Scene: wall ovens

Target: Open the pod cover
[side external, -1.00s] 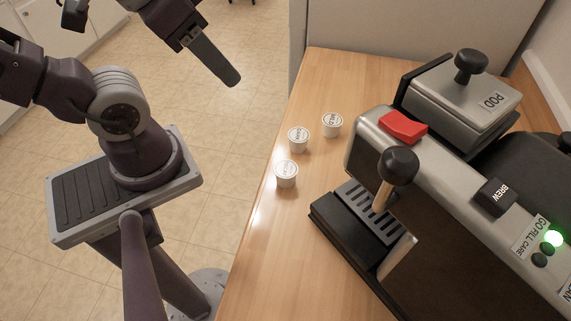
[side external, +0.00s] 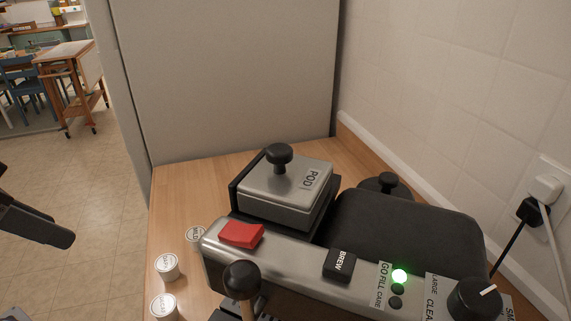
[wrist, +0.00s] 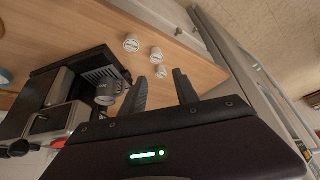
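The pod cover (side external: 262,183) is a square grey metal lid labelled POD, with a round black knob (side external: 278,154) on top. It lies flat and looks closed on its dark base at the back of the coffee machine (side external: 300,258). In the side view, part of my gripper (side external: 38,222) shows at the left edge, well apart from the cover. In the wrist view, my gripper (wrist: 160,76) has its two dark fingers spread, with nothing held between them. The machine (wrist: 50,88) is at the left of the wrist view.
Several white pods (side external: 166,266) stand on the wooden counter (side external: 180,195) left of the machine. A red button (side external: 241,234) and a black-knobbed lever (side external: 241,279) are at the machine's front. A grey panel (side external: 230,80) rises behind; a tiled wall (side external: 450,110) is at right.

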